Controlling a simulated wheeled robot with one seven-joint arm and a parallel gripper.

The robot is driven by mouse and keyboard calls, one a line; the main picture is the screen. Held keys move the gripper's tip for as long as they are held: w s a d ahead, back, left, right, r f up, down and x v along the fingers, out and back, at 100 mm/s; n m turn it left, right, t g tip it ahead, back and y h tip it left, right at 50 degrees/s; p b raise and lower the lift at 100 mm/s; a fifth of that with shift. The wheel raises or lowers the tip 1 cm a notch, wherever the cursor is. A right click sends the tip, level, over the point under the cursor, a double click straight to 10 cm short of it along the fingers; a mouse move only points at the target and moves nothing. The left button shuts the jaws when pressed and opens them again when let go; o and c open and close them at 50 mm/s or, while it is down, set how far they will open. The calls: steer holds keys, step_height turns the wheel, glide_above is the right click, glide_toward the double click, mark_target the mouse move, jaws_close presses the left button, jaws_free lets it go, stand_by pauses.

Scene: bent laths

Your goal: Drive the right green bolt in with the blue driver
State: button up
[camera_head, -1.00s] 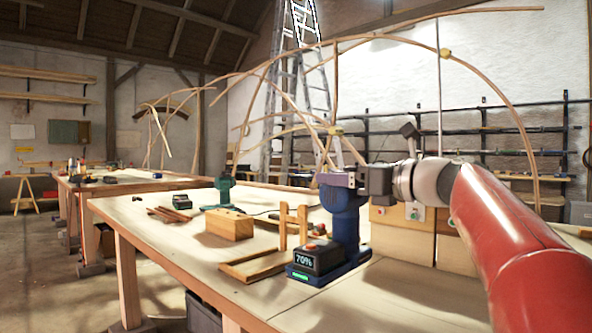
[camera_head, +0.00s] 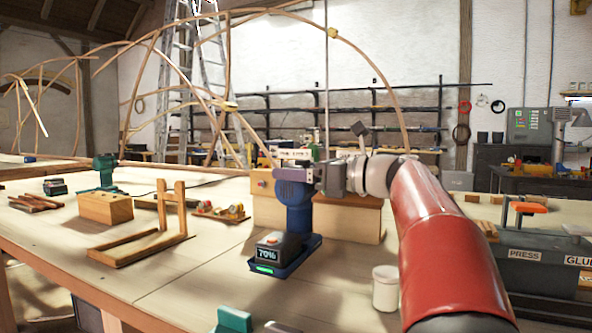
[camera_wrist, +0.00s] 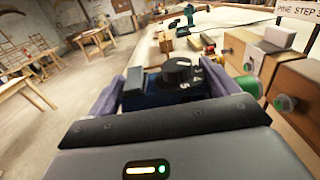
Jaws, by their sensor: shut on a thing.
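The blue driver (camera_head: 294,208) is upright in my gripper (camera_head: 296,172), its 70% battery base low over the bench; I cannot tell whether it touches. In the wrist view the driver's top with a numbered dial (camera_wrist: 180,80) sits between the jaws. Behind it in the head view is a wooden block (camera_head: 345,222), partly hidden.
A second, green driver (camera_head: 105,172) stands at the back left. A wood block (camera_head: 105,208) and a wooden frame (camera_head: 150,240) lie left of my driver. A white cup (camera_head: 386,287) stands near my arm. A grey press box (camera_head: 540,265) is at the right.

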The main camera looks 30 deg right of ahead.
steer(key=shift+w+d+f+b, duration=0.15)
steer(key=shift+d+f+b, duration=0.05)
steer(key=shift+f+b, duration=0.6)
steer(key=shift+w+d+f+b, duration=0.15)
steer(key=shift+f+b, duration=0.45)
steer(key=shift+f, duration=0.3)
steer(key=shift+w+d+r+p, duration=0.25)
steer(key=shift+d+p, duration=0.1)
steer(key=shift+p, duration=0.35)
steer(key=shift+w+d+f+p, duration=0.3)
steer(key=shift+w+d+p, duration=0.1)
steer(key=shift+d, duration=0.15)
steer(key=shift+s, duration=0.1)
steer(key=shift+w+d+p, duration=0.35)
steer(key=shift+d+p, duration=0.1)
steer(key=shift+p, duration=0.4)
